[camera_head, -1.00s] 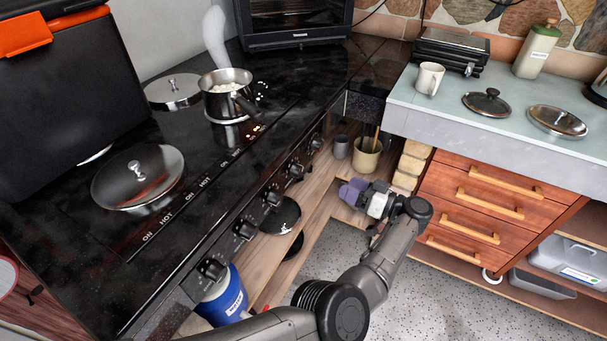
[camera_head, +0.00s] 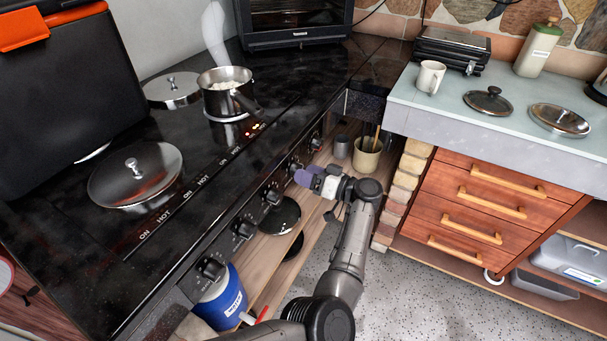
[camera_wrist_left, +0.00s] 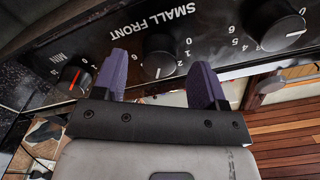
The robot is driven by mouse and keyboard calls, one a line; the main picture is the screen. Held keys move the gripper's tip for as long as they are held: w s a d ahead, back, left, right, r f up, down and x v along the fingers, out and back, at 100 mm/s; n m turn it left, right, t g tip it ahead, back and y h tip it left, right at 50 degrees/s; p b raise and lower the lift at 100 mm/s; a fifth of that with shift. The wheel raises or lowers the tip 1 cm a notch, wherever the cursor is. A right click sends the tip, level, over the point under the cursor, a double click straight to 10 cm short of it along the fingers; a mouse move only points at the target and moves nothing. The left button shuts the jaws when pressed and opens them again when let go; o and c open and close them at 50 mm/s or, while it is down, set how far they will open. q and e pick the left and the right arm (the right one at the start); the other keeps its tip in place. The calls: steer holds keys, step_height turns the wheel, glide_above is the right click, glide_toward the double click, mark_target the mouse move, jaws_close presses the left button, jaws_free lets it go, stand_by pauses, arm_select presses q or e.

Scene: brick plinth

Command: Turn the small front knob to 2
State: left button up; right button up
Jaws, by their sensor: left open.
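The small front knob (camera_wrist_left: 158,58) is a black dial under the white "SMALL FRONT" label (camera_wrist_left: 155,20) in the left wrist view. Its white pointer line faces the bottom of the picture; I cannot tell surely which number it marks. My left gripper (camera_wrist_left: 159,62) is open, with its purple fingers on either side of the knob and the knob between the tips. I cannot tell whether they touch it. In the head view the left gripper (camera_head: 305,178) is at the stove's front panel, partly covering a knob (camera_head: 296,167). My right gripper is not in view.
Neighbouring knobs sit close by: a larger dial (camera_wrist_left: 275,25) and a red-marked "MIN" dial (camera_wrist_left: 73,77). A steaming pot (camera_head: 228,94) and a lidded pan (camera_head: 136,175) stand on the stove (camera_head: 75,240). A drawer unit (camera_head: 488,205) is at right. Floor (camera_head: 400,290) is open.

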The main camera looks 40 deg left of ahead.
arm_select(q)
steer(key=shift+s+a, duration=0.15)
steer(key=shift+a, duration=0.6)
steer(key=shift+c, duration=0.3)
steer(key=c, duration=0.9)
steer(key=shift+o, duration=0.2)
